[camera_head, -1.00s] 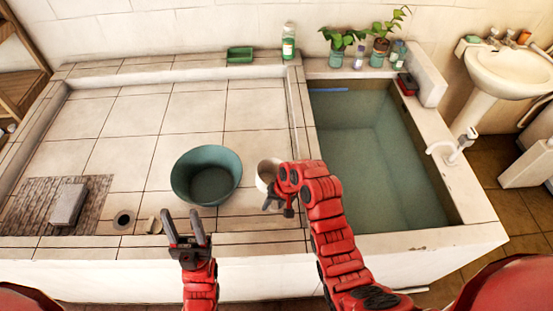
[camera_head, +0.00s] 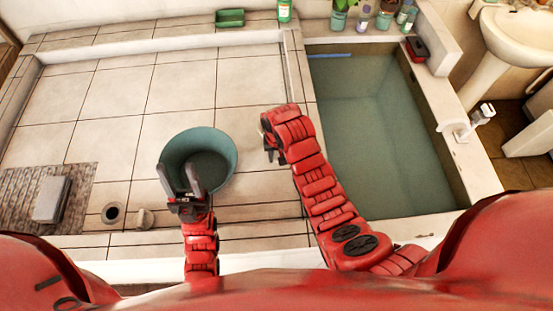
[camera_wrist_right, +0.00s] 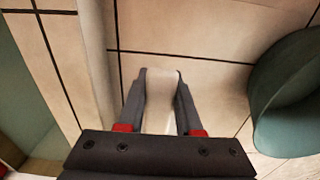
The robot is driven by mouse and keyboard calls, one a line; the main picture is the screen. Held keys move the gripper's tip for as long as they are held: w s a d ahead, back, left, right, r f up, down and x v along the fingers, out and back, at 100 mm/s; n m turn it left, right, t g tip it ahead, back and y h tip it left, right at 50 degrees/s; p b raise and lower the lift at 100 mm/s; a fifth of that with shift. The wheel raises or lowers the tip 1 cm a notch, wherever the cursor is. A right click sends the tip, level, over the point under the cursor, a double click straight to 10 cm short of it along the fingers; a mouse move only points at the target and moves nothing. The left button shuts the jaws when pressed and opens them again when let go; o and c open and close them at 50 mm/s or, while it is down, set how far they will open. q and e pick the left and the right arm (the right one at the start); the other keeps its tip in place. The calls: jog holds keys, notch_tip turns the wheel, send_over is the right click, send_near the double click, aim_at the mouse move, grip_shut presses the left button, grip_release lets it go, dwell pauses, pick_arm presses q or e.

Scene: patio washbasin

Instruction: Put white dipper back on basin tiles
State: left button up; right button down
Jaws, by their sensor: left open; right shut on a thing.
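My right gripper (camera_head: 268,148) is over the tiles to the right of the green tub, near the low wall beside the water tank. In the right wrist view its fingers (camera_wrist_right: 161,80) are shut on a pale strip of the white dipper (camera_wrist_right: 161,105). The rest of the dipper is hidden, and in the head view my gripper and arm cover it. The tiled basin floor (camera_head: 170,90) lies around and below. Whether the dipper touches the tiles I cannot tell. My left gripper (camera_head: 178,178) is open and empty, in front of the tub's left rim.
The green tub (camera_head: 215,145) stands on the tiles, also at right in the wrist view (camera_wrist_right: 285,110). A water tank (camera_head: 375,140) lies to the right. A drain hole (camera_head: 112,213), a small stone-like piece (camera_head: 145,219) and a grey block (camera_head: 51,198) are at left. The back tiles are clear.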

jog(key=shift+w+f, duration=0.1)
jog(key=shift+f, duration=0.55)
notch_tip(320, 180, down, 2)
jog(key=shift+f+p, duration=0.15)
jog(key=shift+p, duration=0.6)
jog(key=shift+f, duration=0.45)
jog(key=c, duration=0.6)
grip_release()
